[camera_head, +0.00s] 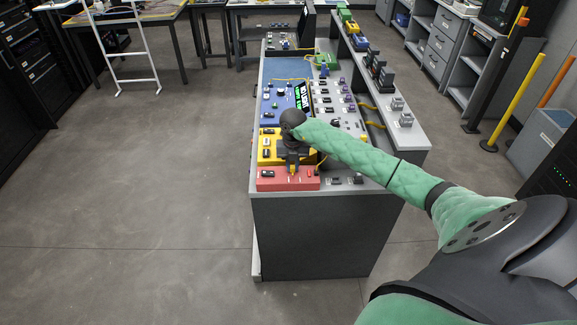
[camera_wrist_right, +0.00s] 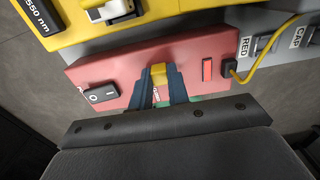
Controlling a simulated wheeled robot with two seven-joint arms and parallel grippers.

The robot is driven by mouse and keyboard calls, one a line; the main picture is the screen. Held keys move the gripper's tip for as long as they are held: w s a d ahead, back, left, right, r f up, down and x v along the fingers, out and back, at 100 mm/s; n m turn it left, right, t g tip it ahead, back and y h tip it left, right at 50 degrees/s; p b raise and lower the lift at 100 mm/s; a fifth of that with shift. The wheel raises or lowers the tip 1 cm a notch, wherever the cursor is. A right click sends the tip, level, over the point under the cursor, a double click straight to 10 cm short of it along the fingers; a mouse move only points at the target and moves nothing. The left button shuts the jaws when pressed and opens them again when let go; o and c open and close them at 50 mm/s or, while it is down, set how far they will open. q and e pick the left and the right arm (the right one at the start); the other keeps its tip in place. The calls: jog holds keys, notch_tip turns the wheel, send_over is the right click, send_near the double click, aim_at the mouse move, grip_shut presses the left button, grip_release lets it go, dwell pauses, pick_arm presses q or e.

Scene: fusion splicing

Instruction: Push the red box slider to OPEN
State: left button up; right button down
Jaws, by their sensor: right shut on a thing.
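The red box (camera_head: 288,180) sits at the near end of the bench top. It also shows in the right wrist view (camera_wrist_right: 125,70). My right gripper (camera_head: 292,168) is over it, its fingers pointing down at the box. In the right wrist view the dark blue fingers (camera_wrist_right: 160,85) are shut on the yellow slider knob (camera_wrist_right: 159,74) in the middle of the box's face. The fingers hide part of the slider's slot and its lettering, so its position cannot be read. My left gripper is not in view.
A black rocker switch (camera_wrist_right: 101,94) and a small red light (camera_wrist_right: 208,69) flank the slider. A yellow cable (camera_wrist_right: 262,62) plugs in beside the box. The yellow box (camera_head: 266,157) and blue panel (camera_head: 283,104) lie beyond. Open floor is left of the bench.

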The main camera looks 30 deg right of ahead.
aim_at(301, 171)
jog(key=shift+s+d+b, duration=0.2)
jog(key=shift+s+d, duration=0.2)
jog(key=shift+d, duration=0.2)
jog(key=shift+s+d+b, duration=0.15)
jog(key=shift+s+d, duration=0.2)
jog(key=shift+d, duration=0.25)
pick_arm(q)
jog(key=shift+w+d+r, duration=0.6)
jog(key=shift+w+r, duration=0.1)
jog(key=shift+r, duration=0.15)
pick_arm(e)
jog(key=c, duration=1.3)
grip_release()
jog(key=shift+s+d, duration=0.1)
jog(key=shift+r, duration=0.1)
jog(key=shift+r, duration=0.2)
notch_tip(301, 171, up, 5)
jog(key=b, duration=0.2)
jog(key=shift+r+b, duration=0.1)
jog(key=shift+b, duration=0.25)
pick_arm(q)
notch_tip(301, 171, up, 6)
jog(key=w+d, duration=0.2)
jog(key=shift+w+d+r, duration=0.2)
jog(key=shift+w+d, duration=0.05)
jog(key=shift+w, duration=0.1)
pick_arm(e)
jog(key=shift+r, duration=1)
